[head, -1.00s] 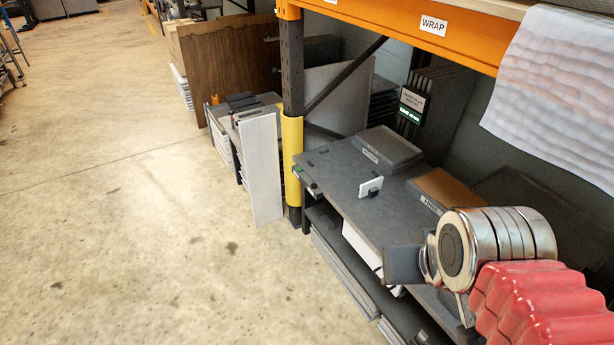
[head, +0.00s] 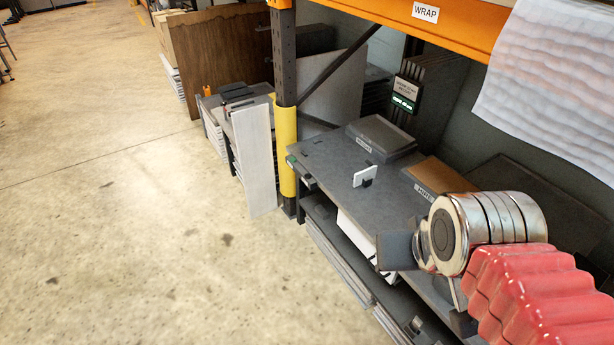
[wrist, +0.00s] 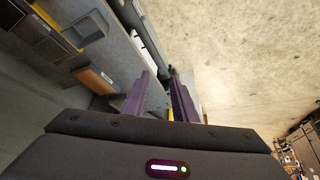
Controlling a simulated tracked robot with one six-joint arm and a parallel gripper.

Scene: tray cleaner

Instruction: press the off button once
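Two small controls sit on the front left edge of the low grey bench (head: 330,165), by the yellow post guard. One is a green-topped button (head: 291,161) at the corner; the other is a darker one (head: 309,182) just nearer. No lettering is legible on either, so I cannot tell which is the off button. My gripper's two dark fingers (wrist: 163,80) show in the wrist view with a gap between them and nothing held. In the head view my gripper is mostly hidden behind my wrist, over the near part of the bench, apart from the controls.
An upright white card (head: 364,176), a grey box (head: 381,137) and a brown-topped box (head: 437,177) stand on the bench. A steel upright with a yellow guard (head: 286,150) rises at its left end. An orange beam (head: 385,12) crosses above. Open concrete floor (head: 120,230) lies left.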

